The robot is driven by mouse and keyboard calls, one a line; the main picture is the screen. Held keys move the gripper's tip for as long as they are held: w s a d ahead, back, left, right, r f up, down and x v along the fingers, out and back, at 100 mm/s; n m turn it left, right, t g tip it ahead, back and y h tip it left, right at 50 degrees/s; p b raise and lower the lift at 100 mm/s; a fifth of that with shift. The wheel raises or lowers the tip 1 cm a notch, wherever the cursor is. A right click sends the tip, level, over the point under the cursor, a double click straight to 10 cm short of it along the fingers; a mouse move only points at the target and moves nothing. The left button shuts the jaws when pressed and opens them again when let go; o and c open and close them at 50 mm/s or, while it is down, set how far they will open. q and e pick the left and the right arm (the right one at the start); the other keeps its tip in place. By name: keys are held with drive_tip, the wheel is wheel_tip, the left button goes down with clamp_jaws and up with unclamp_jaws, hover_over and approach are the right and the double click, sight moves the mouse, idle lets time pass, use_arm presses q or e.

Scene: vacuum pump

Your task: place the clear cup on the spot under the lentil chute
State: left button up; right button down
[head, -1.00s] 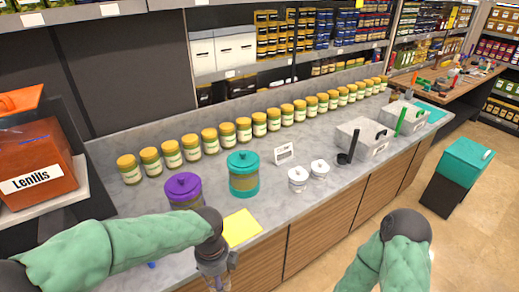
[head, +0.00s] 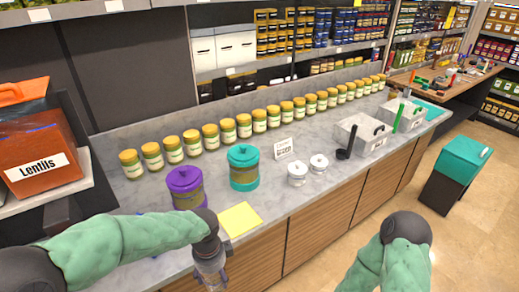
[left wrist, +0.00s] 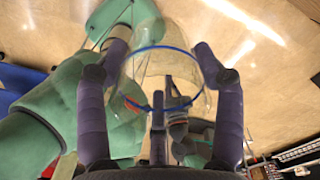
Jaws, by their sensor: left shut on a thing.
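My left gripper (head: 211,268) is low at the counter's front edge in the head view, shut on the clear cup (head: 213,281). In the left wrist view the clear cup (left wrist: 150,32), see-through with a blue ring, sits between the purple-grey fingers of the left gripper (left wrist: 160,75). The orange lentil bin (head: 42,155), labelled "Lentils", stands on a raised shelf at the far left. Its chute and the spot under it cannot be made out; my left arm covers part of the counter there. My right gripper is out of the head view; only its arm shows.
A purple-lidded jar (head: 184,188) and a teal-lidded jar (head: 243,168) stand on the marble counter (head: 130,198) near my left arm. A yellow sheet (head: 240,219) lies at the front edge. Several yellow-lidded jars line the back. Two small white pots stand farther right.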

use_arm(q)
drive_tip(key=f+n, duration=0.2)
drive_tip(key=w+a+f+n+b, duration=0.1)
drive_tip(key=f+n, duration=0.1)
drive_tip(key=n, duration=0.1)
drive_tip(key=w+a+f+n+b, duration=0.1)
drive_tip(key=n, duration=0.2)
drive_tip(key=shift+w+a+f, duration=0.1)
drive_tip(key=shift+w+f, duration=0.1)
drive_tip(key=shift+f, duration=0.2)
wheel_tip(320, 180, down, 7)
drive_tip(key=w+a+n+b, duration=0.2)
drive_tip(key=a+n, duration=0.1)
drive_tip(key=n, duration=0.8)
drive_tip(key=shift+w, duration=0.25)
